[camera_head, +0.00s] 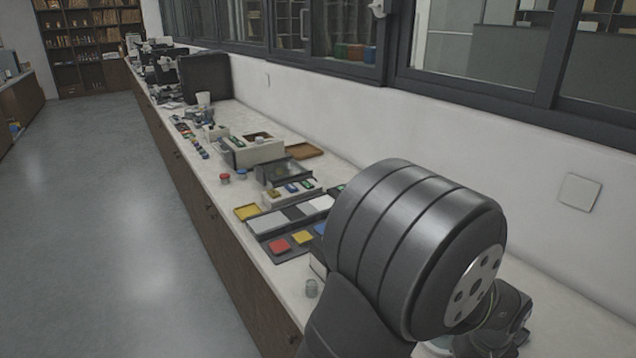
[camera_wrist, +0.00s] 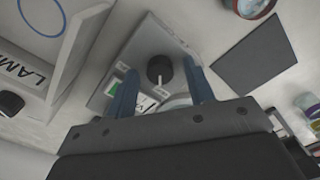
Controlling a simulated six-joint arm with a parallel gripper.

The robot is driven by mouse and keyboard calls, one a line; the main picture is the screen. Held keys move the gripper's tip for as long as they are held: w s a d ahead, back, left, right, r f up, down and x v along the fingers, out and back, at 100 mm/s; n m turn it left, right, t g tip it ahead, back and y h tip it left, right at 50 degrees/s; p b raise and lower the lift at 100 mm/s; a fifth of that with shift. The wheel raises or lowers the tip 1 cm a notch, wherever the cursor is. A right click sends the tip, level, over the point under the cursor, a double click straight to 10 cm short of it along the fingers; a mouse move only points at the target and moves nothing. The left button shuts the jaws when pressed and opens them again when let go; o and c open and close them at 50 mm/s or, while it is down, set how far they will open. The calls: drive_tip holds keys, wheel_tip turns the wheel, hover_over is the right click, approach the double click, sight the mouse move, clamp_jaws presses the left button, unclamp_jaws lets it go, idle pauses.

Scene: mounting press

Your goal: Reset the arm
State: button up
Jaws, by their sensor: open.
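In the wrist view my gripper (camera_wrist: 162,73) is open, with its two blue fingers apart and nothing held between them. Beyond the fingers is a grey metal-like device (camera_wrist: 150,40) with a round black knob (camera_wrist: 160,69) on it, seen between the fingertips. I cannot tell how far the fingers are from it. A green patch and a white label show beside the left finger. In the head view my dark arm fills the right foreground and hides part of the bench; the gripper's fingers cannot be made out there.
In the wrist view a white box with lettering (camera_wrist: 40,50) is at left and a dark flat mat (camera_wrist: 255,57) at right.

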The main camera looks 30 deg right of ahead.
drive_tip(key=m, duration=1.3)
idle(0.5)
drive_tip(key=shift+o, duration=0.4)
drive_tip(key=o, duration=1.1)
drive_tip(key=shift+c, duration=0.2)
drive_tip(key=w+d+r+n, duration=0.4)
drive_tip(key=w+r+n, duration=0.2)
drive_tip(key=r+n, duration=0.35)
drive_tip(key=w+d+r+n, duration=0.3)
drive_tip(key=w+r+n, duration=0.4)
drive_tip(key=n, duration=0.4)
drive_tip(key=shift+m, duration=0.25)
drive_tip(key=f, duration=0.3)
drive_tip(key=s+f, duration=0.1)
drive_tip(key=f, duration=0.5)
drive_tip(key=shift+s+d, duration=0.15)
drive_tip(key=shift+s, duration=0.05)
